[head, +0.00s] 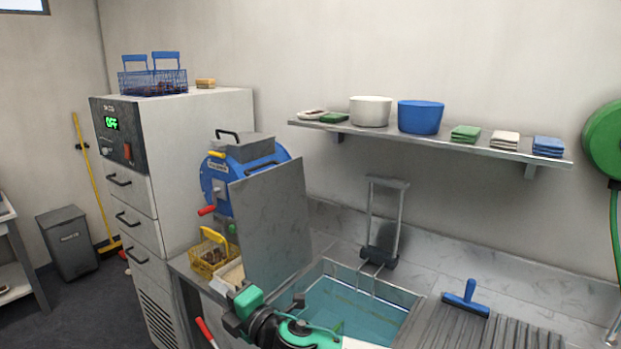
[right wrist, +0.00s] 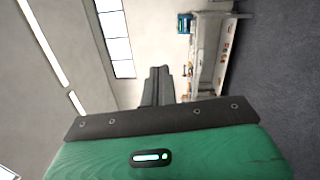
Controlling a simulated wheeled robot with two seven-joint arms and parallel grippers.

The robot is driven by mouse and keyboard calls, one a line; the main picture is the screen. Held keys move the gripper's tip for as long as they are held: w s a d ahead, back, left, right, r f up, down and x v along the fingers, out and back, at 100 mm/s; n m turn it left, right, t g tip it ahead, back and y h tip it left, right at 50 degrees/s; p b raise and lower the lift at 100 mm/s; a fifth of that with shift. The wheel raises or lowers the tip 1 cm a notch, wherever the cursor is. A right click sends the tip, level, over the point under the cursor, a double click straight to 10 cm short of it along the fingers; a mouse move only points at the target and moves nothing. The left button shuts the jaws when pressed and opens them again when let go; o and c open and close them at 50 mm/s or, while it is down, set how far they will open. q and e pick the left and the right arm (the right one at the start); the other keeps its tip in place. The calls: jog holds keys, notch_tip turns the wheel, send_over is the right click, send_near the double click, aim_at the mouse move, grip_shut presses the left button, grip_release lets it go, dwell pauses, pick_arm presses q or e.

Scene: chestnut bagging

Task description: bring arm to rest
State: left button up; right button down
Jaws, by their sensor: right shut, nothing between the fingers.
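My right gripper (head: 237,314) shows at the bottom of the head view, green and dark grey, in front of the sink's near left corner. Its fingers are shut with nothing between them. In the right wrist view the shut fingers (right wrist: 158,86) stand together in the middle, above the green gripper body, and point towards a distant wall and a white shelf unit. My left gripper does not show in either view.
The water-filled sink (head: 345,306) lies beside my right arm. A blue-handled squeegee (head: 466,300) lies on the ribbed drainboard at right. A wall shelf (head: 440,144) holds bowls and cloths.

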jog(key=s+d+f+m+h, duration=0.5)
jog(key=d+f+m, duration=0.4)
jog(key=d+m, duration=0.15)
jog(key=s+d+f+m+h, duration=0.6)
jog(key=d+f+m, duration=0.35)
jog(key=d, duration=0.25)
jog(key=s+d+f+m+g+h, duration=0.2)
jog(key=s+d+f+m+g, duration=0.25)
jog(key=s+d, duration=0.55)
jog(key=s+d+f+m+g+h, duration=0.3)
jog(key=s+d+f, duration=0.4)
jog(key=s, duration=0.6)
notch_tip(320, 180, down, 30)
jog(key=g+y, duration=0.1)
jog(key=g, duration=0.1)
jog(key=s+d+f, duration=0.2)
jog(key=s+f, duration=0.7)
jog(key=s+d+f+g, duration=0.1)
jog(key=s+d+f, duration=0.1)
jog(key=s+f, duration=0.8)
jog(key=shift+d+f, duration=0.15)
